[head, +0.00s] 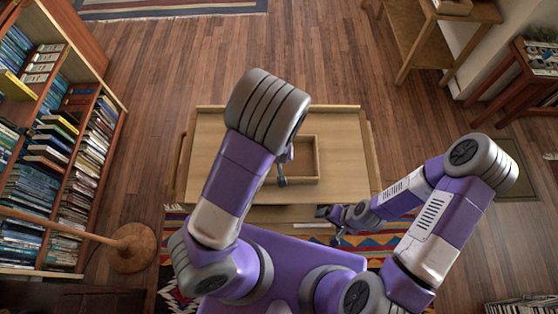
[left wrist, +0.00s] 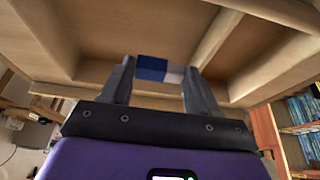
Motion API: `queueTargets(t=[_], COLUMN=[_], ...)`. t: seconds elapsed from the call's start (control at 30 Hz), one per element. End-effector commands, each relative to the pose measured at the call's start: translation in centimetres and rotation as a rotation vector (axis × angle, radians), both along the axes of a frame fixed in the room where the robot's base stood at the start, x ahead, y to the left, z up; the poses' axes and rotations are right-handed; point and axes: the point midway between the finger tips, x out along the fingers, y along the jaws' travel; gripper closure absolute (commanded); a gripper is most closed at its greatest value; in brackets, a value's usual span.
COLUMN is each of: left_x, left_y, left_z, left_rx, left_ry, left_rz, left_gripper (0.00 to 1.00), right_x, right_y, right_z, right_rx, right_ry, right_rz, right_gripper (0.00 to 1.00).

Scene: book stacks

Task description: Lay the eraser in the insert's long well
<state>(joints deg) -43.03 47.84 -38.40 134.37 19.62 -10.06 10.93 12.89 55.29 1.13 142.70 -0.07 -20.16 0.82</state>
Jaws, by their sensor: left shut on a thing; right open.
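The eraser (left wrist: 160,70), blue and white, is in the left wrist view between the two fingers of my left gripper (left wrist: 158,78), which is shut on it. Behind it is the wooden insert (left wrist: 217,38), with dividers and more than one well; the eraser appears in front of a middle well, and I cannot tell the gap. In the head view the insert (head: 318,158) is partly hidden by my left arm. My left gripper (head: 282,180) is near its front side there; the eraser is not clear. My right gripper (head: 328,226) is open and empty, low at the table's front.
The wooden table (head: 345,150) has bare top to the right of the insert. A bookshelf (head: 60,140) stands at the left, with a round wooden stand (head: 133,248) beside it. A patterned rug (head: 175,255) lies under the table's front. Other furniture (head: 440,45) is at the back right.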

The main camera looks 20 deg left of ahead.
Motion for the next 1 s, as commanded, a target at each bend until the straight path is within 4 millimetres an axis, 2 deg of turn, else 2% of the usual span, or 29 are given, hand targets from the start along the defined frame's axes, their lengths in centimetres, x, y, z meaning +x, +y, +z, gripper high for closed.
queueTargets(t=[0.03, 0.17, 0.4, 0.8, 0.83, 0.9, 1.0], left_x=[0.0, 0.1, 0.0, 0.1, 0.0, 0.1, 0.0], left_y=[0.0, 0.0, 0.0, 0.0, 0.0, 0.0, 0.0], left_z=[-0.7, -1.4, -4.6, -5.1, -5.0, -4.9, -4.9], left_rx=[0.001, 0.000, 0.001, 0.000, 0.000, 0.000, 0.000], left_ry=[0.000, -0.001, 0.000, -0.001, -0.001, -0.001, -0.001], left_rz=[0.001, 0.000, -0.002, -0.001, -0.001, -0.001, -0.001], left_gripper=[0.68, 0.68, 0.68, 0.68, 0.35, 0.29, 0.29], right_x=[0.0, 0.0, 0.0, 0.0, 0.0, 0.0, 0.0], right_y=[0.0, 0.0, 0.0, 0.0, 0.0, 0.0, 0.0], right_z=[-0.3, -0.5, -1.6, -1.9, -1.8, -1.7, -1.7], right_rx=[0.000, 0.000, 0.000, 0.000, 0.000, 0.000, 0.000], right_ry=[0.000, 0.000, -0.001, -0.001, -0.001, -0.001, -0.001], right_rz=[0.000, 0.000, 0.000, 0.000, 0.000, 0.000, 0.000], right_gripper=[0.14, 0.14, 0.14, 0.14, 0.14, 0.14, 0.14])
